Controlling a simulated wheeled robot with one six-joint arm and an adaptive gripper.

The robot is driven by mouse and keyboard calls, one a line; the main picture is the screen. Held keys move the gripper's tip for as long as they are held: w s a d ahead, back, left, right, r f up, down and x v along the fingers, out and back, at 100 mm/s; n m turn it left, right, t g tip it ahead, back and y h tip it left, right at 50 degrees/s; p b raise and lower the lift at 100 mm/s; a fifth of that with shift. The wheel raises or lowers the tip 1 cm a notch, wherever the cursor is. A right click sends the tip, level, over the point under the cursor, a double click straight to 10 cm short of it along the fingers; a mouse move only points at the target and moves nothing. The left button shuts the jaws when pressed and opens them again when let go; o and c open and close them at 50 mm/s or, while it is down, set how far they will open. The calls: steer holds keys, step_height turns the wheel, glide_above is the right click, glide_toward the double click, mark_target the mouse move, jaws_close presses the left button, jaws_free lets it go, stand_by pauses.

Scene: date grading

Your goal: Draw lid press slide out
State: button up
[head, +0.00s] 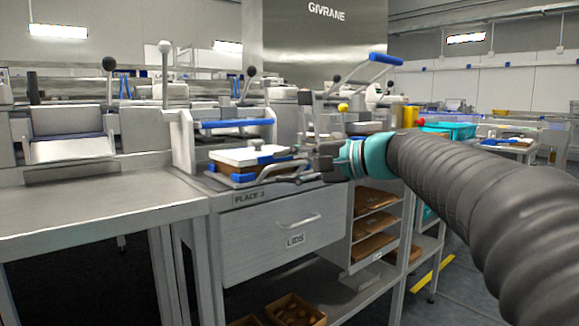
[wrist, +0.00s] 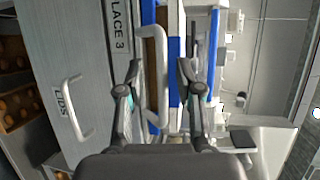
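The lid press (head: 186,135) stands on the bench marked PLACE 3, with a blue bar across it and a lever with a dark knob. At its front lies a low stack with a white top (head: 245,156) and blue and brown edges; whether the slide is in or out I cannot tell. In the wrist view a white bar handle (wrist: 153,42) stands in front of the blue and brown edges. My gripper (wrist: 160,72) has its fingers apart, one on each side of this handle, with gaps showing. My gripper (head: 290,168) is at the press's front right in the head view.
Below the press is a closed drawer labelled LIDS (head: 262,238) with its own handle. Open shelves (head: 372,222) with brown trays are to its right. A bare metal table (head: 90,200) is at left. A teal crate (head: 450,130) stands farther back at right.

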steer(key=v, duration=1.2)
steer(key=s+d+f+g+h+p, duration=0.1)
steer(key=s+d+f+h, duration=0.2)
steer(key=f, duration=0.6)
steer(key=d+f+h+p, duration=0.15)
steer(key=f+h, duration=0.35)
steer(key=f, duration=0.5)
steer(key=s+f+n+h+p, duration=0.2)
steer(key=s+n+h+p, duration=0.1)
steer(key=s, duration=0.6)
steer(key=s+f+n+h+p, duration=0.3)
steer(key=s, duration=0.6)
steer(key=shift+s+f+n+g+p, duration=0.3)
steer(key=shift+s+g+p, duration=0.05)
steer(key=shift+g+p, duration=0.05)
